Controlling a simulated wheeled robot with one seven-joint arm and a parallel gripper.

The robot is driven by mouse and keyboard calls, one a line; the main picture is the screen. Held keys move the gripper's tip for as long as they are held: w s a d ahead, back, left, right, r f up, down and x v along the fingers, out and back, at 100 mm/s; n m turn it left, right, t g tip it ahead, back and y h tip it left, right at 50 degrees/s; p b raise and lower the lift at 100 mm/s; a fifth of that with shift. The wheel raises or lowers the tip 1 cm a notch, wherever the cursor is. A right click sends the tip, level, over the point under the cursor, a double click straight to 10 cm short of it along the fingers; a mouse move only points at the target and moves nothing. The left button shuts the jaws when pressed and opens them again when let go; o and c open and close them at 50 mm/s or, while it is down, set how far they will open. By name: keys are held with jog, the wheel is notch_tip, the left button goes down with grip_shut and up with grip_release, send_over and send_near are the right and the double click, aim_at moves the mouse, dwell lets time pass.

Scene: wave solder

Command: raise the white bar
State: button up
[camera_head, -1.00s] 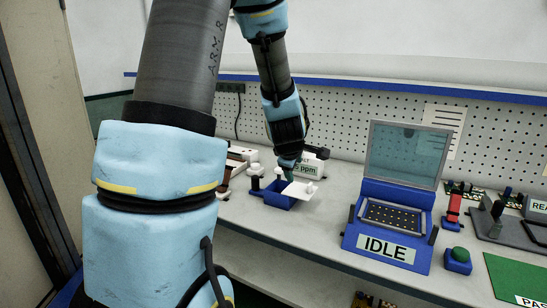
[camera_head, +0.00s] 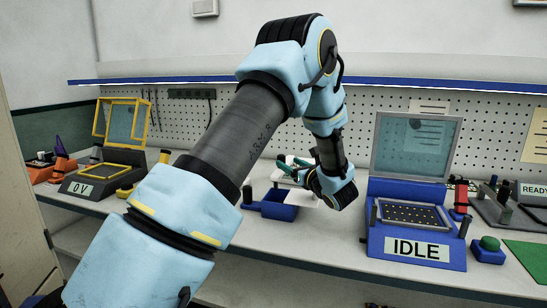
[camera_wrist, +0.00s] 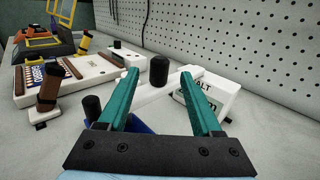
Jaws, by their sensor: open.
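A white bar (camera_wrist: 152,94) shows in the wrist view between and beyond my fingers, slanting up to the right, partly behind a black upright knob (camera_wrist: 158,70). My gripper (camera_wrist: 160,75) is open, with its two teal fingers spread on either side of the knob and the near part of the bar. I cannot tell whether they touch either one. In the head view my gripper (camera_head: 290,167) is above the back of a blue tray (camera_head: 272,206) and points left. The bar is not clear there, as my wrist and fingers hide much of that spot.
A white labelled box (camera_wrist: 212,98) stands close to my right finger. A white strip fixture (camera_wrist: 75,75) with brown parts lies to the left. A blue IDLE station (camera_head: 418,245) with a raised lid stands right of my wrist. The pegboard (camera_head: 235,125) is behind.

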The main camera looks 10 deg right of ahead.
jog(key=p+x, duration=0.2)
jog(key=x, duration=0.7)
jog(key=shift+p, duration=0.35)
jog(key=shift+w+a, duration=0.1)
grip_shut()
dwell(0.8)
